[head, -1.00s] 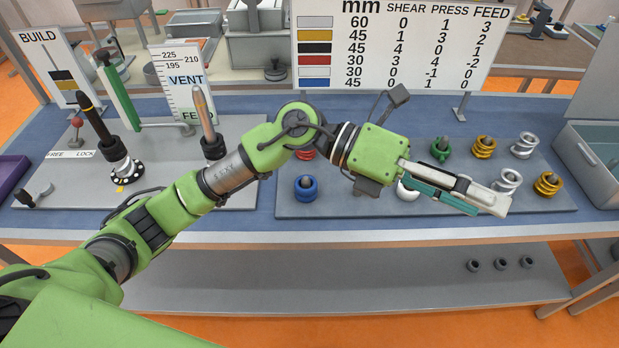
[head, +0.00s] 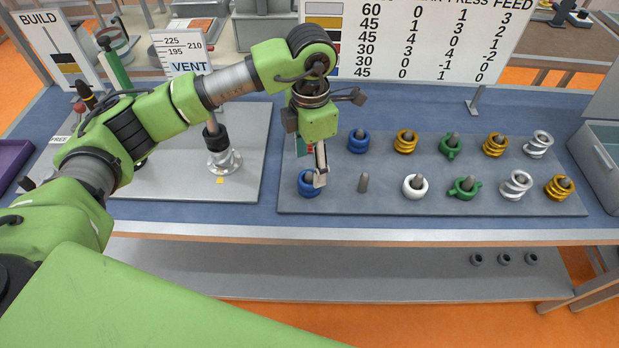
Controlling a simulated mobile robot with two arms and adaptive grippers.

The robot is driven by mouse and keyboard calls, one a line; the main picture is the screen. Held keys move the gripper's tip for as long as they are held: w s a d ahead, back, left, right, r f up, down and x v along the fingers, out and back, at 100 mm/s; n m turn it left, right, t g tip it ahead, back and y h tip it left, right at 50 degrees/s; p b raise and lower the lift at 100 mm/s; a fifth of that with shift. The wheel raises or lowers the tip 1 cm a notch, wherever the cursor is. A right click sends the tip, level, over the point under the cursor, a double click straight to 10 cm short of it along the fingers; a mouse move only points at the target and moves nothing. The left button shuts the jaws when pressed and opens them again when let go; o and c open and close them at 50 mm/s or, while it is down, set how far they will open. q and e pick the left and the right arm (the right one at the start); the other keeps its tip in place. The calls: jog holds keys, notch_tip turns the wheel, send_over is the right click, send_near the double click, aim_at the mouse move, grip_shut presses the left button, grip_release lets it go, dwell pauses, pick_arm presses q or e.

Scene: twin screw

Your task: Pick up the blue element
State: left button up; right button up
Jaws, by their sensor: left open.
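A blue element (head: 307,190), a short ring, sits on a peg at the front left of the grey peg board (head: 400,209). A second blue element (head: 358,142) is on a peg in the back row. My left gripper (head: 314,178) points down at the front blue element, with its fingers apart. One pale finger is at the ring's right side, partly in front of it. The other finger is mostly hidden, and I cannot tell whether either touches the ring. My right gripper is out of view.
A bare peg (head: 363,183) stands right of the front blue element. A white ring (head: 415,188) and several green, gold and silver elements stand further right. A grey bin (head: 600,160) is at the right. A board with a metal stand (head: 223,162) is at the left.

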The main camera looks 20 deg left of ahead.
aim_at(310, 173)
pick_arm(q)
jog(key=shift+f, duration=0.85)
jog(key=f+p, duration=0.2)
jog(key=f, duration=0.1)
jog(key=f+p, duration=0.1)
jog(key=shift+w+a+f, duration=0.2)
jog(key=shift+w+f, duration=0.1)
jog(key=shift+f, duration=0.4)
jog(key=c, duration=1.3)
